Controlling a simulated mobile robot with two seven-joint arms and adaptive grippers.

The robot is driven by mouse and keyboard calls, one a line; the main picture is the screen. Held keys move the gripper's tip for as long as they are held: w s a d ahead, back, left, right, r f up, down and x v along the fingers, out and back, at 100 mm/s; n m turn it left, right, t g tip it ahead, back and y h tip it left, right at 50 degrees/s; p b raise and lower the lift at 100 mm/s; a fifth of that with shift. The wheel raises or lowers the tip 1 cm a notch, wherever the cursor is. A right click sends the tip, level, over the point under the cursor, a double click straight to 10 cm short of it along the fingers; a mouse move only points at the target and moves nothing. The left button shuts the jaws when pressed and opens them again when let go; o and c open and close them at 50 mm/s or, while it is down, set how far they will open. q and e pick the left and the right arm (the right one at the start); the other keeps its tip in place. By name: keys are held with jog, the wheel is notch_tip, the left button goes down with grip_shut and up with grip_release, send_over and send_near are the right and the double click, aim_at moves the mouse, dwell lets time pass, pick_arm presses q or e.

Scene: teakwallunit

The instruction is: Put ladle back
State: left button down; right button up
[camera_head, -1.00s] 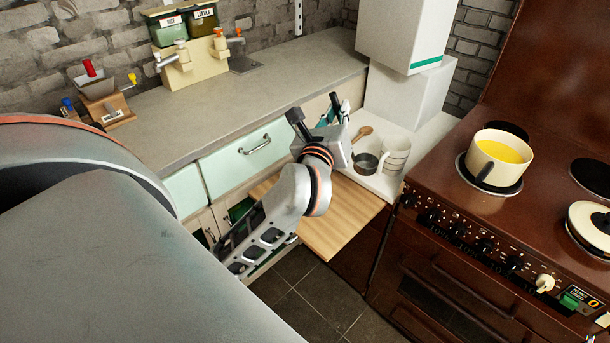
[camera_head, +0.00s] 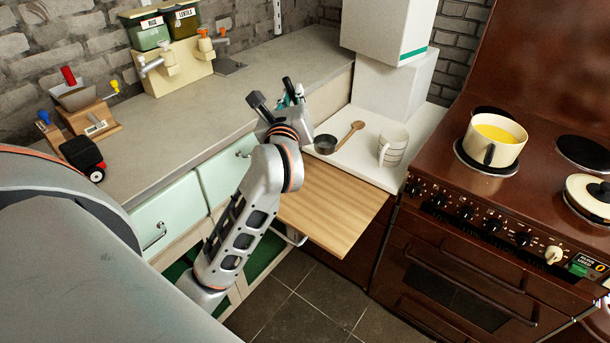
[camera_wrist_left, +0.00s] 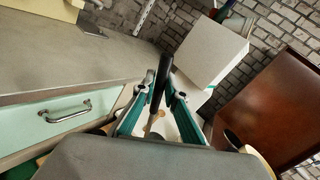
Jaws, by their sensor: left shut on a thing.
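The ladle's dark round bowl (camera_head: 325,144) hangs over or at the white surface right of my left gripper (camera_head: 289,94) in the head view. I cannot tell whether the bowl touches the surface. The gripper is shut on the ladle's black handle, which shows upright between the teal fingers (camera_wrist_left: 158,85) in the left wrist view. Most of the ladle's stem is hidden by the gripper in the head view. My right gripper is not in view.
A wooden spoon (camera_head: 352,131) and a striped mug (camera_head: 392,148) are on the white surface (camera_head: 365,165). A pulled-out wooden board (camera_head: 330,205) lies in front. The stove with a yellow-filled pot (camera_head: 493,143) is at right. The grey counter (camera_head: 200,112) has free room.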

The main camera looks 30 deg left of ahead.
pick_arm(q)
notch_tip(320, 180, down, 18)
jog(key=b, duration=0.4)
jog(key=shift+f+b, duration=0.2)
jog(key=shift+b, duration=0.1)
jog(key=c, duration=2)
grip_release()
jog(key=shift+c, duration=0.2)
jog(key=shift+r, duration=0.1)
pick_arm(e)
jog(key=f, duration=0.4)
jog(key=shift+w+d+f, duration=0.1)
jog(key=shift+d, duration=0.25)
